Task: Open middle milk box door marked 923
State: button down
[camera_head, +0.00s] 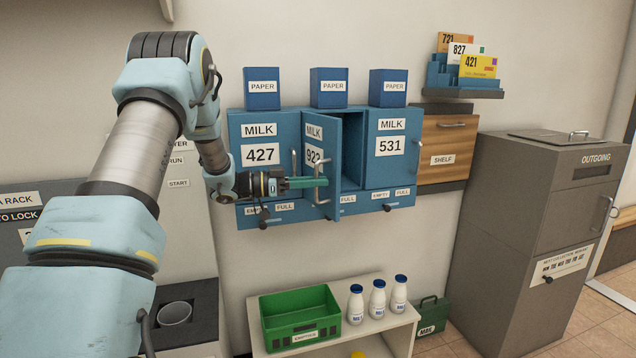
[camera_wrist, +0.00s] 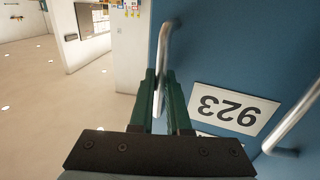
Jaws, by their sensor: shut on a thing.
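The middle milk box door marked 923 (camera_head: 322,135) stands partly open, swung out from the blue cabinet. Its dark blue interior (camera_head: 353,150) shows to the right of the door. My gripper (camera_head: 318,182) has its green fingers at the metal handle (camera_head: 322,168) of that door. In the wrist view the fingers of my gripper (camera_wrist: 162,92) are closed around a metal bar handle (camera_wrist: 163,60). The 923 label (camera_wrist: 235,108) appears upside down beside them. The fingers partly hide the handle's lower part.
Closed doors 427 (camera_head: 260,130) and 531 (camera_head: 391,145) flank the opening. Several paper boxes (camera_head: 328,88) sit on top. Below stand a green crate (camera_head: 300,318) and three bottles (camera_head: 377,297). A grey outgoing box (camera_head: 540,200) stands right. Another bar handle (camera_wrist: 297,120) shows in the wrist view.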

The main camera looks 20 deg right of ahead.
jog(key=shift+r, duration=0.1)
jog(key=c, duration=1.2)
grip_release()
jog(key=shift+o, duration=0.2)
jog(key=shift+a, duration=0.1)
jog(key=w+a+b, duration=0.2)
jog(key=a, duration=0.8)
jog(key=shift+a+b, duration=0.25)
jog(key=shift+b, duration=0.05)
